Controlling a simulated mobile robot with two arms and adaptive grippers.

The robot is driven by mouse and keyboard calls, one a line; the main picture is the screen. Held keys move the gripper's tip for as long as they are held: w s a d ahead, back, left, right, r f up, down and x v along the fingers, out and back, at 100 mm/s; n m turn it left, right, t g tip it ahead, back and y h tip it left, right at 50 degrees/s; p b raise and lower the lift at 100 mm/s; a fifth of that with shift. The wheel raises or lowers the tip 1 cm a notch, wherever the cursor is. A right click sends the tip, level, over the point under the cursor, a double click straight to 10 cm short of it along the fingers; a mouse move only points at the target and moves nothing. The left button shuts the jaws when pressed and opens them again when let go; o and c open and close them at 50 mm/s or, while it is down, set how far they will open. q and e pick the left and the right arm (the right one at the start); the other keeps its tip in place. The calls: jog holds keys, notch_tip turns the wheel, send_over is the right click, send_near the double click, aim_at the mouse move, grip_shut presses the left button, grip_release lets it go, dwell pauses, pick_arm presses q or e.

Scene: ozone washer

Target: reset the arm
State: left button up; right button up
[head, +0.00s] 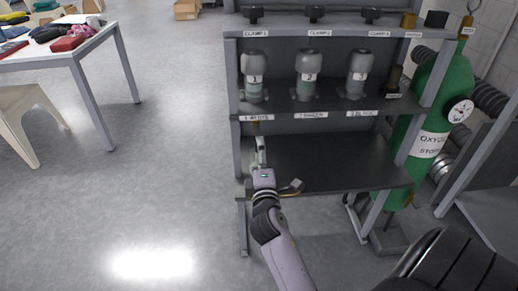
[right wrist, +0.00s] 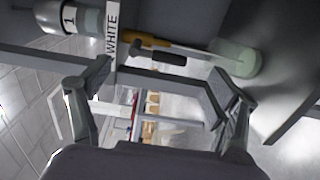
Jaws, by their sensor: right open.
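My right arm comes in from the lower right in the head view. My right gripper (head: 260,165) is at the left front edge of the shelf rack's lower shelf (head: 330,165). In the right wrist view the right gripper (right wrist: 162,88) is open, its two fingers wide apart with nothing seen held between them. A tool with an orange handle, thin shaft and pale green translucent end (right wrist: 238,58) lies just beyond the fingers, near the label reading WHITE (right wrist: 113,35). Whether a finger touches it, I cannot tell. My left gripper is not in view.
Three grey-capped bottles (head: 308,75) stand on the middle shelf. A green oxygen cylinder (head: 437,125) with a gauge stands right of the rack. A white table (head: 75,55) with coloured items and a beige chair (head: 28,115) are at left. The floor between is clear.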

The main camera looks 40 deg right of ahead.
jog(key=shift+s+a, duration=0.15)
jog(key=shift+s, duration=0.1)
dwell(0.3)
